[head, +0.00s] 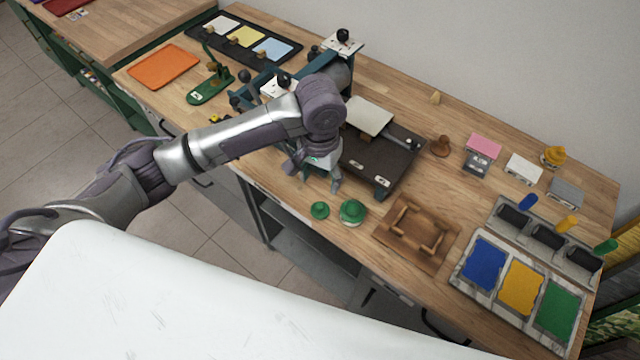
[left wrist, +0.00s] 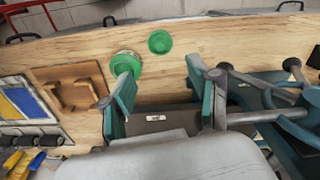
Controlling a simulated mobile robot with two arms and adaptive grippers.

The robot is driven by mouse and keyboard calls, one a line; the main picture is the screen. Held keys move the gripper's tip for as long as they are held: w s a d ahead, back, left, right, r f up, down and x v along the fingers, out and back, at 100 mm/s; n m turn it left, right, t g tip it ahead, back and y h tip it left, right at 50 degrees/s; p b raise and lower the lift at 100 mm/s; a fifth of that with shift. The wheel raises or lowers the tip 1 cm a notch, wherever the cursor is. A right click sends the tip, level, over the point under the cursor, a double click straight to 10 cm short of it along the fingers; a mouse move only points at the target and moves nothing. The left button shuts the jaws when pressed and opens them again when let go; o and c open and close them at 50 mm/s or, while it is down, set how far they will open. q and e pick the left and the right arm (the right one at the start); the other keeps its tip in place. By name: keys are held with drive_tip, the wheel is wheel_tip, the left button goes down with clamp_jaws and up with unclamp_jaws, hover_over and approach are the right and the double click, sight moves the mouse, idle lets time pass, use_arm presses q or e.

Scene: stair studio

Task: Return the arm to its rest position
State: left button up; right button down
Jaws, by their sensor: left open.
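My left arm reaches in from the left in the head view, over the wooden workbench (head: 420,95). Its wrist bends downward and my left gripper (head: 315,176) hangs near the bench's front edge, left of a dark press base (head: 375,165). In the left wrist view the two fingers of the gripper (left wrist: 168,95) are spread apart with nothing held between them. A green round lid or knob (head: 352,211) and a smaller green disc (head: 319,210) lie close by on the bench. My right gripper does not show.
A wooden frame with a handle (head: 415,232) and a tray of blue, yellow and green pads (head: 458,268) stand to the right. A teal press frame (head: 262,82) stands behind my arm. An orange sheet (head: 163,67) lies at the left. Floor is open left of the bench.

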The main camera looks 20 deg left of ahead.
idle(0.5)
use_arm(q)
drive_tip(key=s+d+f+m+t+h, duration=0.2)
drive_tip(key=s+d+f+h, duration=0.15)
drive_tip(key=s+d, duration=0.4)
drive_tip(key=s+a+f+n+t+y, duration=0.2)
drive_tip(key=s+a+y, duration=0.1)
drive_tip(key=s+a, duration=1)
wheel_tip(320, 180, down, 32)
drive_tip(key=s+a+f+g+b, duration=0.1)
drive_tip(key=s+a+g+b, duration=0.1)
drive_tip(key=b, duration=0.2)
drive_tip(key=s+a+f+g+b, duration=0.1)
drive_tip(key=s+a+f+b, duration=0.1)
drive_tip(key=s+f, duration=1.3)
drive_tip(key=shift+a+f+m, duration=0.2)
drive_tip(key=shift+a+m, duration=0.1)
drive_tip(key=shift+a, duration=0.05)
